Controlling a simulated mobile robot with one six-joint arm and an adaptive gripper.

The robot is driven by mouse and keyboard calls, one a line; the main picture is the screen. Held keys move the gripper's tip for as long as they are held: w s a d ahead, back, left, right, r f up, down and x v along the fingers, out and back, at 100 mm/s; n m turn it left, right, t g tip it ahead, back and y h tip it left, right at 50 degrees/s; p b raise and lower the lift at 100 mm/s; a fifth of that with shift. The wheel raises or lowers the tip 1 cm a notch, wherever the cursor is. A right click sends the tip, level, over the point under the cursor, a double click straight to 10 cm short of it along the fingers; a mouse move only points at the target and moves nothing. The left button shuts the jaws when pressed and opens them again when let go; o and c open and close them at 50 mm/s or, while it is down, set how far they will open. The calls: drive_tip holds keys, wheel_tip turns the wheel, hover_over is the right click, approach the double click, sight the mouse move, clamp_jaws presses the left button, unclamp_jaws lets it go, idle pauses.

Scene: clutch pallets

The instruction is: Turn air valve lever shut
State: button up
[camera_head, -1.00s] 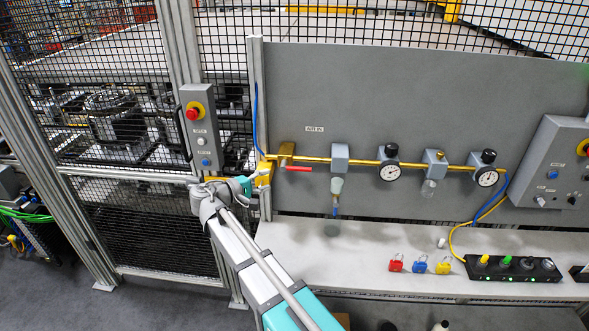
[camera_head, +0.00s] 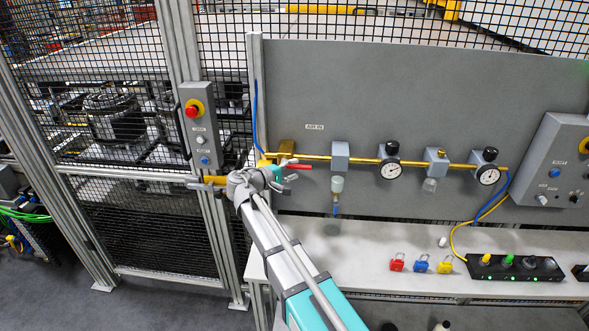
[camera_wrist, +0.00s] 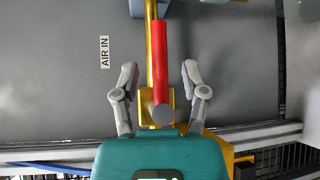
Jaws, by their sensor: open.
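The red valve lever (camera_wrist: 159,60) lies along the yellow air pipe (camera_wrist: 149,12) in the wrist view, with a round grey pivot end nearest my gripper. In the head view the lever (camera_head: 300,166) points right, beside the "AIR IN" label (camera_head: 314,127). My gripper (camera_wrist: 160,78) is open, one finger on each side of the lever, with clear gaps to both. In the head view my gripper (camera_head: 288,176) is at the lever's left end and partly hides the valve body.
Gauges (camera_head: 390,170) and filter units sit along the pipe to the right. A control box (camera_head: 201,125) with a red button stands left on the post. Padlocks (camera_head: 421,264) and a black connector block (camera_head: 513,267) lie on the bench (camera_head: 350,250) below.

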sight(298, 168)
drive_tip(key=shift+x, duration=1.65)
clamp_jaws()
